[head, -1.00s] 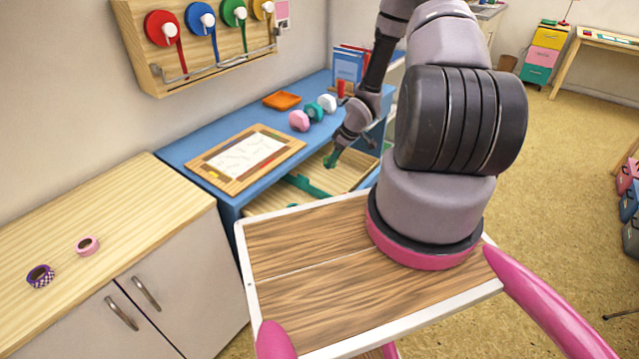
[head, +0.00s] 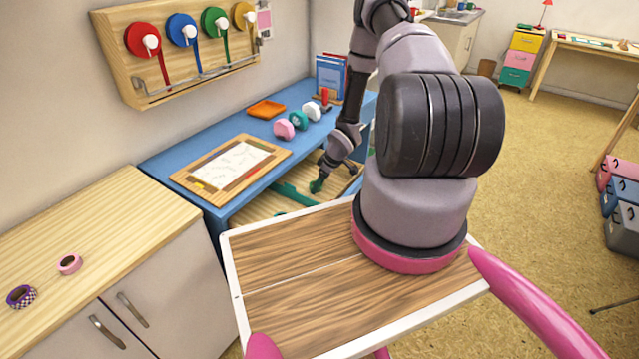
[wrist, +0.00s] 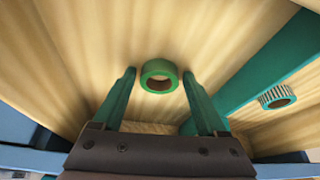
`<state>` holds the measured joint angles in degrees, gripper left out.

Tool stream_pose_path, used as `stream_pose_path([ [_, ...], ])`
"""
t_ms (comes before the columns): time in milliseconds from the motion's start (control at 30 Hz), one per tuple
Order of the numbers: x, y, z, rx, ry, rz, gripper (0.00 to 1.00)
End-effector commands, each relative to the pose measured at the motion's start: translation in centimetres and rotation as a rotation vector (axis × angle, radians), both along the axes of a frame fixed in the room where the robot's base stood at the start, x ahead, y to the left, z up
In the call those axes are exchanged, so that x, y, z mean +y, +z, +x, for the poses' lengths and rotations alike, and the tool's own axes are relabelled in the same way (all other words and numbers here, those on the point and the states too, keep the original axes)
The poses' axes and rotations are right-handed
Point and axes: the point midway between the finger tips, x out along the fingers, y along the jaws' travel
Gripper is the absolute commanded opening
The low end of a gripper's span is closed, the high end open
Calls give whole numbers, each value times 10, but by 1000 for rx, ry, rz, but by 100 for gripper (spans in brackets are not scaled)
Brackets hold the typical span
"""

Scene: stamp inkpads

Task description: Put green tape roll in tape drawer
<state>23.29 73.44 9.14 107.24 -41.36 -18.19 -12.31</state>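The green tape roll (wrist: 159,76) shows in the wrist view against the light wooden floor of the open drawer (head: 258,207). It is between and slightly beyond my gripper's (wrist: 159,73) green fingertips, with a gap on each side. My gripper is open. In the head view my gripper (head: 318,185) is low over the drawer; the green roll cannot be made out there. A green divider (wrist: 250,78) crosses the drawer. A striped tape roll (wrist: 277,96) lies on the other side of it.
The blue desk (head: 190,157) holds a wooden board with paper (head: 230,165), an orange tray (head: 266,109) and several stamps. Pink (head: 70,264) and purple checkered (head: 21,297) tape rolls lie on the left cabinet (head: 110,235). Open carpet is to the right.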

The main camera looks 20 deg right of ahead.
Motion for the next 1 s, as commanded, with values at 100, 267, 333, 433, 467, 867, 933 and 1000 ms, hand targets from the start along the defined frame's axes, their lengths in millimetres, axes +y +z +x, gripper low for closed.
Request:
stream_pose_path([
  [100,0,0,0,0,0,0,91],
  [267,0,0,0,0,0,0,91],
  [333,0,1,0,0,0,0,91],
  [433,-2,8,0,-1,-1,-1,91],
  [467,-3,11,-1,-2,-2,0,91],
  [867,-24,86,-25,-2,-2,-1,91],
  [933,-26,96,-28,-2,-2,0,91],
  [1000,-29,104,-31,-1,-3,0,91],
])
